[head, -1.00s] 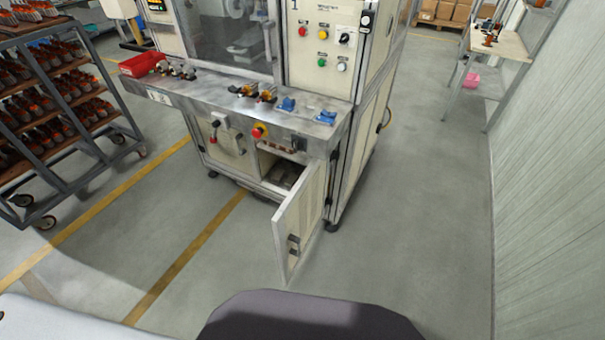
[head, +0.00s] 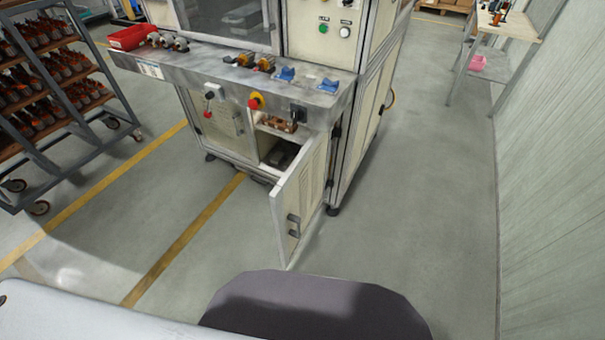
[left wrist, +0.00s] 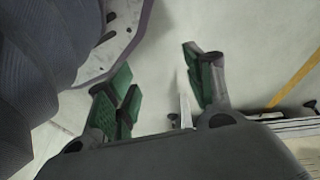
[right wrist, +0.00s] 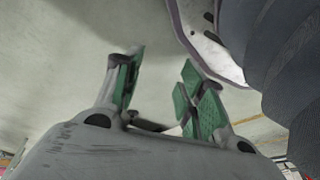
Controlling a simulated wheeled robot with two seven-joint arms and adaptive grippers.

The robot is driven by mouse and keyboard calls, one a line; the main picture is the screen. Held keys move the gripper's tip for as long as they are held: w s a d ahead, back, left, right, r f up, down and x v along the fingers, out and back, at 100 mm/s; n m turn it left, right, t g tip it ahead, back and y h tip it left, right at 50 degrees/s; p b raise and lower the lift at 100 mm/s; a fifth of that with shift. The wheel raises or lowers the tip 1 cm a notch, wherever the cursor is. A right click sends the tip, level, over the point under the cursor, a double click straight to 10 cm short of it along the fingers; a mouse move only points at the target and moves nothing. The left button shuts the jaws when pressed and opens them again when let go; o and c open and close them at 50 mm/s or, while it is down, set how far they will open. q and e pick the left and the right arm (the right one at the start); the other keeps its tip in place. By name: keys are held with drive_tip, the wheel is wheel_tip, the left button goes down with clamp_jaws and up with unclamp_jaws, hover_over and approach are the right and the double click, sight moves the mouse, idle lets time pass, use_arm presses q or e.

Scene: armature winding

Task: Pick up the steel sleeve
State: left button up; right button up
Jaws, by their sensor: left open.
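I cannot single out the steel sleeve for certain. Several small metallic parts (head: 166,41) lie beside a red bin (head: 130,37) at the left end of the machine's grey worktop (head: 205,60). They are too small to tell apart. Two orange-and-metal parts (head: 255,63) sit mid-worktop, with two blue holders (head: 286,73) to their right. My left gripper (left wrist: 160,85) is open with nothing between its green-padded fingers. My right gripper (right wrist: 160,82) is also open and empty. Both are over bare floor in their wrist views. Neither gripper shows in the head view.
The machine's lower cabinet door (head: 299,205) stands open toward me. Inside are a shelf with copper-coloured parts (head: 277,124) and a dark object below. A wheeled rack (head: 50,85) with orange parts stands left. A workbench (head: 510,24) stands back right. Floor right of the door is clear.

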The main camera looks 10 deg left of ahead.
use_arm(q)
drive_tip(key=w+d+r+t+h+b, duration=0.2)
drive_tip(key=w+d+r+b, duration=0.3)
drive_tip(key=b, duration=1.7)
drive_tip(key=w+r, duration=0.1)
drive_tip(key=w, duration=0.2)
drive_tip(key=shift+w+d, duration=0.2)
drive_tip(key=shift+d, duration=0.1)
use_arm(e)
drive_tip(key=w+a+r+t+y, duration=0.2)
drive_tip(key=w+a+r, duration=0.3)
drive_tip(key=w, duration=0.3)
drive_tip(key=shift+w+a+r, duration=0.2)
drive_tip(key=shift+a+r, duration=0.1)
drive_tip(key=shift+r, duration=0.25)
use_arm(q)
drive_tip(key=shift+d+r+b, duration=0.1)
drive_tip(key=shift+r+b, duration=0.2)
drive_tip(key=shift+b, duration=0.25)
use_arm(e)
drive_tip(key=shift+a+r, duration=0.1)
drive_tip(key=shift+r, duration=0.15)
